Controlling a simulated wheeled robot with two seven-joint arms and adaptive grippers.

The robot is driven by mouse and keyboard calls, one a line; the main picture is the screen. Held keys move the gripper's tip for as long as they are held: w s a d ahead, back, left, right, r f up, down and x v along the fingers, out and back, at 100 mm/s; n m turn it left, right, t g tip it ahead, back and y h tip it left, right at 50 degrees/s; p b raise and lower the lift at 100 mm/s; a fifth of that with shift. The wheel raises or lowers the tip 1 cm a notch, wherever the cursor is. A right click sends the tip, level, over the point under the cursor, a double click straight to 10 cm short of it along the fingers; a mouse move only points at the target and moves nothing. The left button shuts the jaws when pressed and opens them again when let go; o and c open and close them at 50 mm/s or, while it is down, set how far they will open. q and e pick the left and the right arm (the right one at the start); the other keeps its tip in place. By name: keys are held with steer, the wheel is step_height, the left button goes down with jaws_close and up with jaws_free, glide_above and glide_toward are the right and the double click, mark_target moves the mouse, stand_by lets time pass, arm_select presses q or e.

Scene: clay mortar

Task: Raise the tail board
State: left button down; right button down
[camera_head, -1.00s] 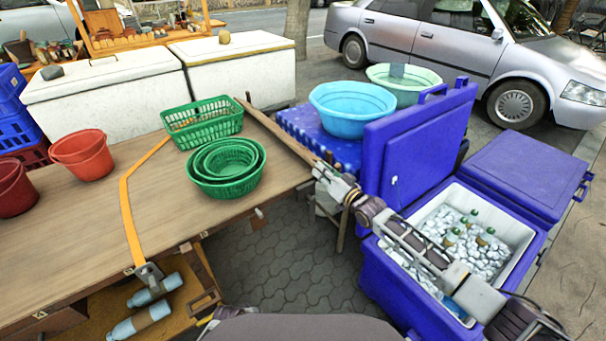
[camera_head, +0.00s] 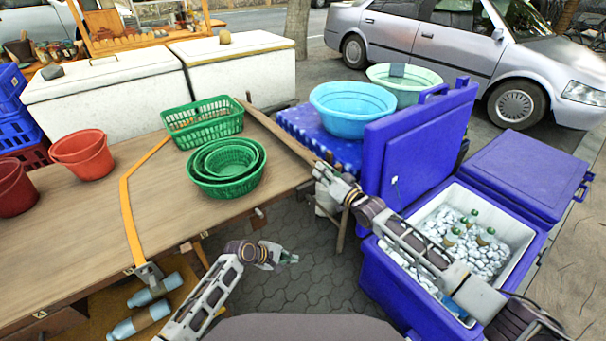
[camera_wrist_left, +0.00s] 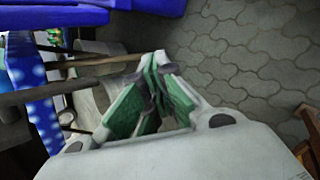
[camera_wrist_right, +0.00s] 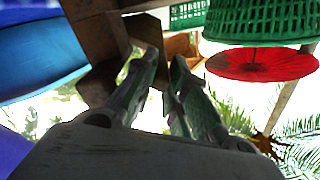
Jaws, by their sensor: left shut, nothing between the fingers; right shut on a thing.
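The tail board appears to be the long, narrow wooden board (camera_head: 278,133) along the right end of the flat wooden cart bed (camera_head: 110,225). My right gripper (camera_head: 321,170) is shut at this board's near end. In the right wrist view its fingers (camera_wrist_right: 165,90) are close together beside brown wood (camera_wrist_right: 97,45); the exact contact is hard to see. My left gripper (camera_head: 288,257) is shut and empty above the paving, right of the cart's near corner and apart from the board. Its closed green-padded fingers (camera_wrist_left: 155,95) show in the left wrist view.
Green baskets (camera_head: 228,165) and red buckets (camera_head: 84,154) stand on the cart bed, beside an orange strap (camera_head: 130,215). A blue cooler (camera_head: 375,275) with ice and bottles stands at right, under my right arm. A light-blue basin (camera_head: 350,108) is behind. Paving (camera_head: 300,285) between is clear.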

arm_select(q)
steer(key=w+d+r+n+h, duration=0.1)
steer(key=w+d+r+n, duration=0.2)
steer(key=r, duration=0.3)
steer(key=w+d+r+n+h, duration=0.2)
steer(key=r, duration=0.5)
arm_select(e)
steer(key=shift+d+f, duration=0.1)
arm_select(q)
steer(key=w+a+r+n+t, duration=0.1)
steer(key=w+a+r+n, duration=0.2)
steer(key=r, duration=0.4)
steer(key=w+a+r+n+t, duration=0.2)
steer(key=w+a+r+n, duration=0.2)
steer(key=r, duration=0.3)
steer(key=shift+w+a+n+t+h, duration=0.3)
steer(key=shift+w+a, duration=0.1)
steer(key=shift+w, duration=0.3)
arm_select(e)
steer(key=shift+w, duration=0.1)
arm_select(q)
steer(key=shift+x, duration=5)
steer(key=shift+r, duration=0.1)
